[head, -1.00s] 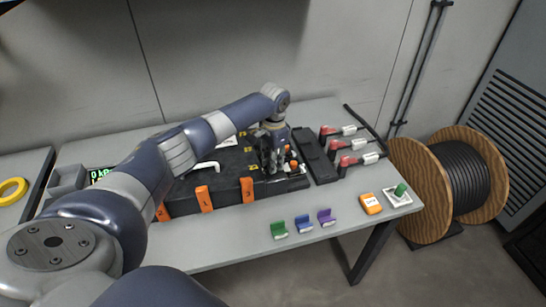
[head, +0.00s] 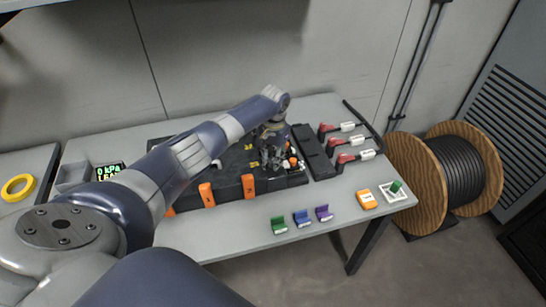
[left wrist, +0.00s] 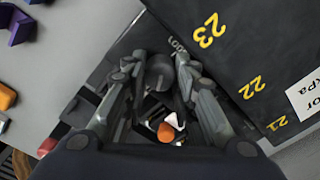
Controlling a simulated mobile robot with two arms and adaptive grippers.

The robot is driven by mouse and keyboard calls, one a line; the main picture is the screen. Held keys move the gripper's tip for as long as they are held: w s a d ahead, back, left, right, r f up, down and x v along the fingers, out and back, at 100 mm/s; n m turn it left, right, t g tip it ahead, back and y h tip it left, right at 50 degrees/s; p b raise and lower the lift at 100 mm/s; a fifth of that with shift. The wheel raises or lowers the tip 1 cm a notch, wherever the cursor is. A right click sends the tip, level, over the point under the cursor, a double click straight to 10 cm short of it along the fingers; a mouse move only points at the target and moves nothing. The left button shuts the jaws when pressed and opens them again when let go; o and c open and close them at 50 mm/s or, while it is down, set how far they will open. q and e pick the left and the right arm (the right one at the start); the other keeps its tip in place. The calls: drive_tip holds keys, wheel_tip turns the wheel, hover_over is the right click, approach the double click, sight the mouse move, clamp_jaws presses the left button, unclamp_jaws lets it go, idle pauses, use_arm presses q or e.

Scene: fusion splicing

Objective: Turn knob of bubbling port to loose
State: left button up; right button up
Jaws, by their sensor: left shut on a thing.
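A black closure box (head: 222,190) lies on the grey table. My left gripper (head: 272,163) is at its right end, pointing down. In the left wrist view, my left gripper (left wrist: 157,68) has its two fingers on either side of a dark round knob (left wrist: 160,74) and is shut on it. Partly covered lettering that seems to begin "LOO" shows beside the knob. An orange part (left wrist: 166,132) and a white part sit close to the fingers. The knob's exact turn position cannot be told. My right gripper is not in view.
Orange clips (head: 249,186) line the box's front. A dark bar (head: 314,151) and several red-and-white connectors (head: 345,158) lie to the right. Green, blue and purple holders (head: 302,217) stand at the front edge.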

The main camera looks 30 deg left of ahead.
use_arm(q)
drive_tip(key=o, duration=1.1)
drive_tip(key=shift+c, duration=0.2)
drive_tip(key=shift+d+r, duration=0.15)
drive_tip(key=shift+r, duration=3.85)
